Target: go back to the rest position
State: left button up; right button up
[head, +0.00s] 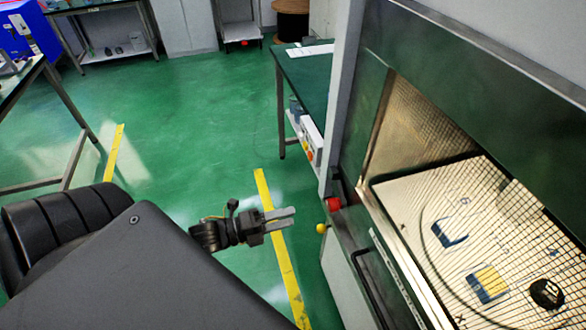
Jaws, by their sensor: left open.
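My left gripper (282,219) is the only one in view. Its dark body and two grey fingers point right, toward the machine cabinet (490,60). The fingers are open and nothing shows between them. In the picture it lies over the green floor and a yellow line, apart from the cabinet. My right gripper is not in view.
A red knob (334,203) and yellow knob (321,228) stick out near the gripper. A green-topped table (305,75) stands behind.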

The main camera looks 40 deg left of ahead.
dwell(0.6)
pick_arm(q)
jog(key=s+a+f+n+g+y, duration=0.1)
jog(key=a+f+n+y, duration=0.2)
jog(key=a+f+n, duration=0.5)
jog(key=a+f+n+g+y, duration=0.2)
jog(key=a+f+y, duration=0.2)
jog(key=f, duration=0.8)
jog(key=s+a+f+n+g+y, duration=0.25)
jog(key=s+f+n, duration=0.2)
jog(key=f, duration=0.35)
jog(key=s+a+f+n+g+y, duration=0.1)
jog(key=s+a+f+n+y, duration=0.15)
jog(key=s+a+f, duration=0.4)
jog(key=s+d+f+n+g, duration=0.5)
jog(key=s+d+f+n, duration=0.15)
jog(key=s+f, duration=0.65)
jog(key=s+d+f+g, duration=0.1)
jog(key=s+d, duration=0.1)
jog(key=d, duration=0.5)
jog(key=s+d+f+n+g+h, duration=0.1)
jog(key=s+d+f, duration=0.1)
jog(key=d, duration=0.5)
jog(key=shift+s+f, duration=0.25)
jog(key=shift+s, duration=0.25)
